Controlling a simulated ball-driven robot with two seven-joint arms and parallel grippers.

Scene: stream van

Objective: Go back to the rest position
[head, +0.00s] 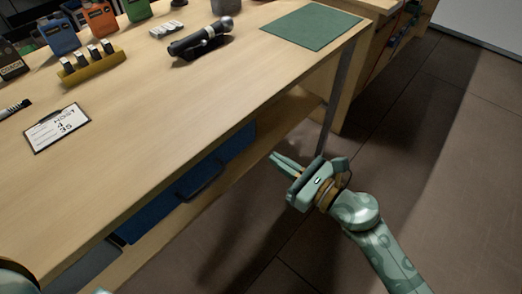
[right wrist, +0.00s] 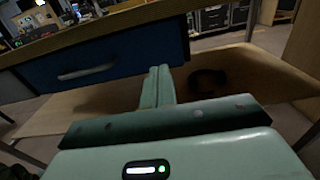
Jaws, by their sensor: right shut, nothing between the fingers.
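My right gripper (head: 284,160) is in front of the wooden table's front edge, low and to the right in the head view, over the floor. Its pale green fingers are together, with nothing between them. In the right wrist view the closed fingers (right wrist: 158,88) point toward the blue drawer (right wrist: 100,65) and the shelf under the table. They look apart from both, though the exact gap cannot be told. My left gripper is not in view; only pale and dark parts of mine show at the lower left corner of the head view.
A table leg (head: 332,105) stands close behind my right gripper. The floor (head: 440,150) at the right is clear.

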